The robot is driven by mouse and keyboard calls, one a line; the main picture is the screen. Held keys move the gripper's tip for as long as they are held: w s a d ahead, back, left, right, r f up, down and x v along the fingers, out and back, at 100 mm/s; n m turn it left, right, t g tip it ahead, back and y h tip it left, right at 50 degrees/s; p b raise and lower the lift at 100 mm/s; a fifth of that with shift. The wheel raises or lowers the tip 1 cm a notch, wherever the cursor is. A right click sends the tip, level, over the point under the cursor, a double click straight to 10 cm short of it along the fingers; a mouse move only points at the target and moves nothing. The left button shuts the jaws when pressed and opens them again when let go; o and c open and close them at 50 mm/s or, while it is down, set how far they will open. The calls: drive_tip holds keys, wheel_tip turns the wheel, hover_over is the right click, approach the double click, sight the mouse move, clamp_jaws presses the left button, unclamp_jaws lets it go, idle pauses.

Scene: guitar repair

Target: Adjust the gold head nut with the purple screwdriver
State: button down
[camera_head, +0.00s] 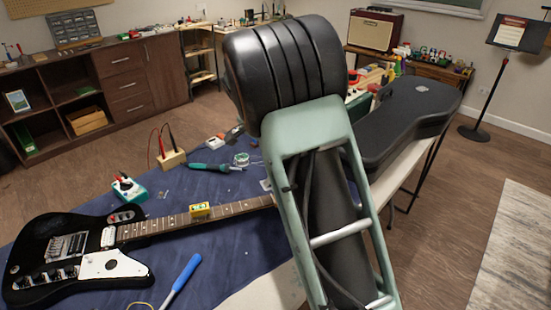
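A black electric guitar (95,281) with a white pickguard lies on a blue cloth at the lower left. Its neck (168,223) runs right and slightly up until my arm covers it. The head end and any gold head nut are hidden or out of view. A screwdriver with a blue handle (187,270) lies on the cloth in front of the neck; I see no clearly purple one. My own large arm link fills the centre right. My gripper is not in view, so I cannot tell what it holds.
A black guitar case (412,122) lies right of my arm.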

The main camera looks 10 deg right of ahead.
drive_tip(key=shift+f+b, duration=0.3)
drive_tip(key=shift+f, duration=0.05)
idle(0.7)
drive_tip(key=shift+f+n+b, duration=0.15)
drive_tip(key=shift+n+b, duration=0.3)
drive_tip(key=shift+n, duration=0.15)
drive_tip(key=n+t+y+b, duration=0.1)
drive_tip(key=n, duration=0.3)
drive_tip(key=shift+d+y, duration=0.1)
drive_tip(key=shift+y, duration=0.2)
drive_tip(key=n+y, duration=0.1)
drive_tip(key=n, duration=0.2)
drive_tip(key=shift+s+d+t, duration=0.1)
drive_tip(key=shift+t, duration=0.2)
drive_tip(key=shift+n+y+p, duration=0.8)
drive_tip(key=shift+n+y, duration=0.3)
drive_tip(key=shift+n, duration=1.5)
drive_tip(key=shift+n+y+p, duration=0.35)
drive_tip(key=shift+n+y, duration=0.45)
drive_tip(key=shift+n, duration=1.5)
